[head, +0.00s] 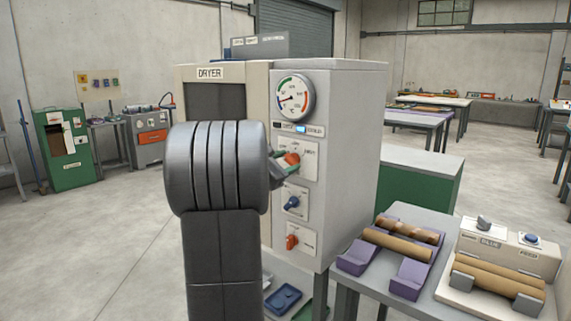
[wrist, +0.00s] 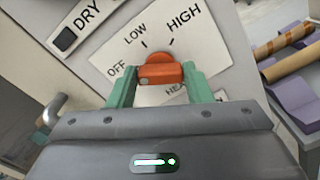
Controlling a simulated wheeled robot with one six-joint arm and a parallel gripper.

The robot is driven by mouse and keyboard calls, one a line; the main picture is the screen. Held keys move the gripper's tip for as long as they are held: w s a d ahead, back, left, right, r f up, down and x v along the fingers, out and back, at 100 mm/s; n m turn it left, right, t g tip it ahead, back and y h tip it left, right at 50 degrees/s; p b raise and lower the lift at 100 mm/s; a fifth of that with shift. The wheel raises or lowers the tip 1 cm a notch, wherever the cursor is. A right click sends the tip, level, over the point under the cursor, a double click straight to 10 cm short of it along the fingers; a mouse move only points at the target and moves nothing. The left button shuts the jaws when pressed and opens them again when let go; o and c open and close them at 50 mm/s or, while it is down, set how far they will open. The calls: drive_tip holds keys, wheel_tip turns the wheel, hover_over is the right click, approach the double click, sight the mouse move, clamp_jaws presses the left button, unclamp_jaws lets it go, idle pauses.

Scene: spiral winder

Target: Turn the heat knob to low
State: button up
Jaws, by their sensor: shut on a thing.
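The orange heat knob (wrist: 165,62) sits on a white plate marked OFF, LOW and HIGH on the dryer front (head: 351,150). My gripper (wrist: 159,78) is shut on the knob, with one green finger on each side of its bar. The bar lies roughly level in the wrist view, its left end on the OFF side and away from the LOW and HIGH marks. Part of the HEAT label is hidden by my gripper. In the head view the heat knob (head: 292,159) shows just past my wrist, which hides much of the dryer's left part.
Below are a blue knob (head: 291,202) and another orange knob (head: 292,242). A round gauge (head: 294,97) and a lit blue lamp (head: 301,128) are above.

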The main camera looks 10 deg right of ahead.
drive_tip(key=shift+f+b, duration=0.15)
drive_tip(key=shift+b, duration=0.15)
drive_tip(key=shift+f+m+b, duration=0.2)
drive_tip(key=shift+m+b, duration=0.5)
drive_tip(key=shift+b, duration=0.45)
drive_tip(key=m+b, duration=0.3)
drive_tip(key=b, duration=0.3)
drive_tip(key=shift+f, duration=0.15)
drive_tip(key=m+b, duration=0.4)
drive_tip(key=b, duration=0.2)
drive_tip(key=m+b, duration=0.3)
drive_tip(key=shift+r, duration=0.2)
drive_tip(key=o, duration=1)
drive_tip(key=shift+s+r, duration=0.1)
